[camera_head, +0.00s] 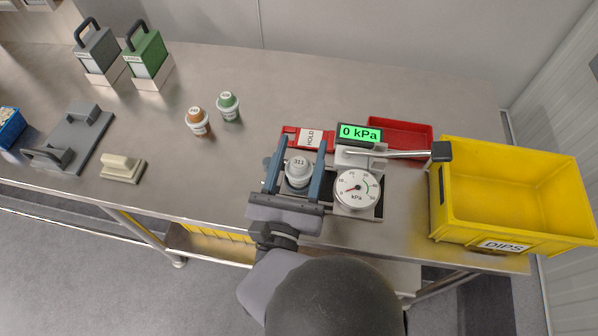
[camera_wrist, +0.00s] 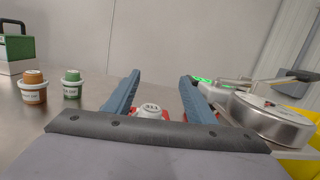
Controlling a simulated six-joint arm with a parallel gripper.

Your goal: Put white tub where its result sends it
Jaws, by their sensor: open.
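The white tub (camera_head: 299,170), its lid marked 311, stands upright at the left of the test fixture, beside the round kPa gauge (camera_head: 356,189). My gripper (camera_head: 302,141) is open, with its two blue fingers on either side of the tub. In the wrist view, the tub's lid (camera_wrist: 150,109) shows between the fingers, its lower part hidden by my gripper. I cannot tell whether the fingers touch it. The green display (camera_head: 360,134) reads 0 kPa. A red tray labelled HOLD (camera_head: 291,130) and a yellow bin labelled DIPS (camera_head: 460,233) are in view.
A lever (camera_head: 400,154) with a dark knob reaches right from the fixture towards the bin. An orange-lidded tub (camera_head: 198,127) and a green-lidded tub (camera_head: 228,112) stand to the left. Grey (camera_head: 97,50) and green (camera_head: 146,52) handled blocks stand at back left. The table's middle back is clear.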

